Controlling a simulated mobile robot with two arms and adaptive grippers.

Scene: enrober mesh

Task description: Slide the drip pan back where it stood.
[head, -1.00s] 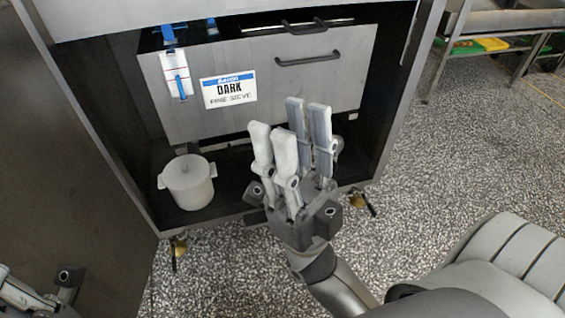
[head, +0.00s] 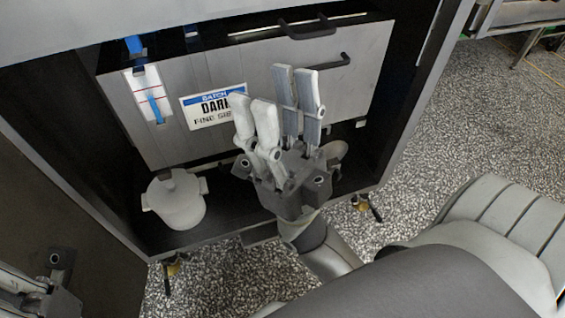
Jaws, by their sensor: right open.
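I cannot clearly pick out the drip pan in the head view; much of the low space under the grey box is hidden behind my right gripper. My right gripper (head: 273,88) is open, its fingers pointing up in front of the lower right part of the grey box (head: 300,100). Nothing shows between its fingers. My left gripper (head: 35,290) is only partly in view at the lower left corner, and its fingers cannot be read.
A pale lidded pot (head: 176,203) stands on the dark cabinet floor (head: 225,212), left of my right gripper. The grey box carries a batch sign (head: 213,107), a white-and-blue strip (head: 148,93) and a dark handle (head: 317,68). Cabinet walls bound both sides. Speckled floor (head: 415,150) lies clear at right.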

